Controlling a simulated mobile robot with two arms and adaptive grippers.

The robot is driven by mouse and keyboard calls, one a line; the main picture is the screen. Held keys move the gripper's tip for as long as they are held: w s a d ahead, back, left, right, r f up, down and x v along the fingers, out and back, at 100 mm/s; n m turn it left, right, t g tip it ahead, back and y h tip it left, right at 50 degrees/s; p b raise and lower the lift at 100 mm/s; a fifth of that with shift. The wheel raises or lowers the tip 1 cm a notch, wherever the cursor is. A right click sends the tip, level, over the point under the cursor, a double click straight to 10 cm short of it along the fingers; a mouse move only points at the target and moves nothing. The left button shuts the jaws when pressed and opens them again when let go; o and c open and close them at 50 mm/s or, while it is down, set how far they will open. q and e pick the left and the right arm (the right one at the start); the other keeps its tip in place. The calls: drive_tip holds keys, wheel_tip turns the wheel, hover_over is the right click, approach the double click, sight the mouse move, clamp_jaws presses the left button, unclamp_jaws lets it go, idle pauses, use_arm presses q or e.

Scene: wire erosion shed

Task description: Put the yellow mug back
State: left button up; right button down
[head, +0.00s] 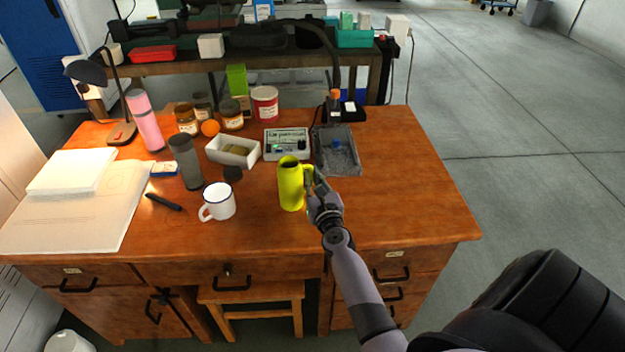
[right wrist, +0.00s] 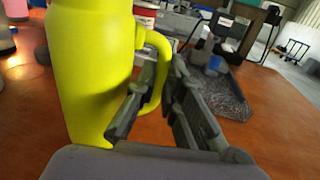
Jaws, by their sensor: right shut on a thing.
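The tall yellow mug (head: 290,186) stands upright at the front middle of the wooden desk, or just over it; I cannot tell if its base touches. My right gripper (head: 314,182) comes from the right and is shut on the mug's handle. In the right wrist view the yellow mug (right wrist: 92,70) fills the left side, and its handle (right wrist: 158,72) passes between the gripper's fingers (right wrist: 160,105). My left gripper is not in view.
A white enamel mug (head: 218,202) stands left of the yellow mug. Behind are a white tray (head: 215,148), a labelled device (head: 272,146) and a grey tray (head: 350,165). A dark grey bottle (head: 186,163) stands further left. The desk's right side (head: 420,200) is clear.

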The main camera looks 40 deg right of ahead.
drive_tip(key=c, duration=2.2)
unclamp_jaws()
drive_tip(key=shift+f, duration=0.2)
drive_tip(key=o, duration=0.5)
drive_tip(key=shift+r, duration=0.1)
drive_tip(key=shift+r, duration=0.25)
drive_tip(key=v, duration=0.7)
drive_tip(key=b+v, duration=0.1)
drive_tip(key=v, duration=0.2)
drive_tip(key=shift+s+a+f, duration=0.15)
drive_tip(key=shift+s+f, duration=0.1)
drive_tip(key=shift+s, duration=0.15)
drive_tip(key=shift+s+a+r, duration=0.15)
drive_tip(key=shift+s+a, duration=0.05)
drive_tip(key=shift+s, duration=0.35)
